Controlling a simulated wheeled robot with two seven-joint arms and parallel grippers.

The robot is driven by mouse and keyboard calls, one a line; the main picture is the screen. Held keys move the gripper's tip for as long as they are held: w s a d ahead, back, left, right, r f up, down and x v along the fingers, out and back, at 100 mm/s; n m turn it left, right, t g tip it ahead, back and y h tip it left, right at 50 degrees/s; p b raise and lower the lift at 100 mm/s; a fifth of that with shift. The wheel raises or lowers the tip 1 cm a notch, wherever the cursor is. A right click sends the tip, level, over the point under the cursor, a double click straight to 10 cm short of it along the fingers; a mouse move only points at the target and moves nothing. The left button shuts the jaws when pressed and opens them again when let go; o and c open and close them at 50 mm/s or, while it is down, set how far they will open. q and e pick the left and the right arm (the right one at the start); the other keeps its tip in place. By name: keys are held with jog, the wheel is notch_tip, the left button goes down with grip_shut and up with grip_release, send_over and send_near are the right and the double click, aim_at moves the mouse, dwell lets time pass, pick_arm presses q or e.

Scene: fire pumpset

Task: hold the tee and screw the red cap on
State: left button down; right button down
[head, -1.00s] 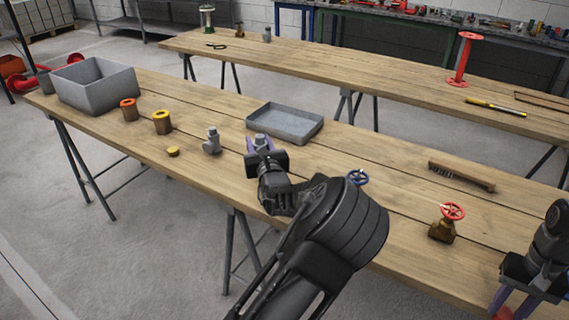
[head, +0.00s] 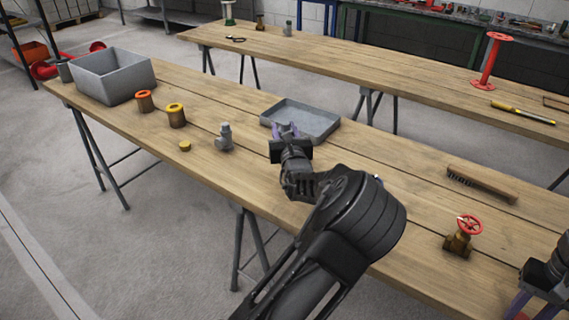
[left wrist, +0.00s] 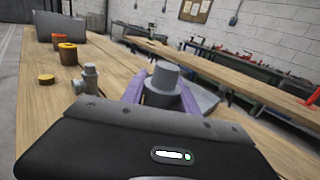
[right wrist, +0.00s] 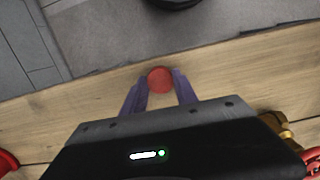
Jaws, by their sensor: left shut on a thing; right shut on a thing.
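My left gripper (head: 285,130) is shut on a grey tee, seen in the left wrist view as a grey round piece (left wrist: 165,78) between the purple fingers. The hand and fingers hide its lower part. My right gripper (right wrist: 160,88) is shut on the red cap (right wrist: 161,79), a round red disc between its fingertips near the front table edge. The two grippers are far apart, with the tee and cap separate.
Another grey fitting (head: 225,137) stands left of my left gripper, near a small yellow cap (head: 185,146). A grey tray (head: 318,119) lies just behind that gripper. A brass valve with red wheel (head: 462,236) stands near the right gripper; a brush (head: 482,184) lies behind it.

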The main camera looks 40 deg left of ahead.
pick_arm(q)
jog(key=shift+f, duration=2.35)
pick_arm(e)
jog(key=shift+f, duration=0.15)
pick_arm(q)
jog(key=shift+f, duration=1.85)
pick_arm(e)
jog(key=shift+f, duration=0.1)
pick_arm(q)
jog(key=shift+f+b, duration=0.15)
jog(key=shift+b, duration=0.15)
pick_arm(e)
jog(key=shift+f, duration=0.1)
pick_arm(q)
jog(key=c, duration=0.9)
grip_release()
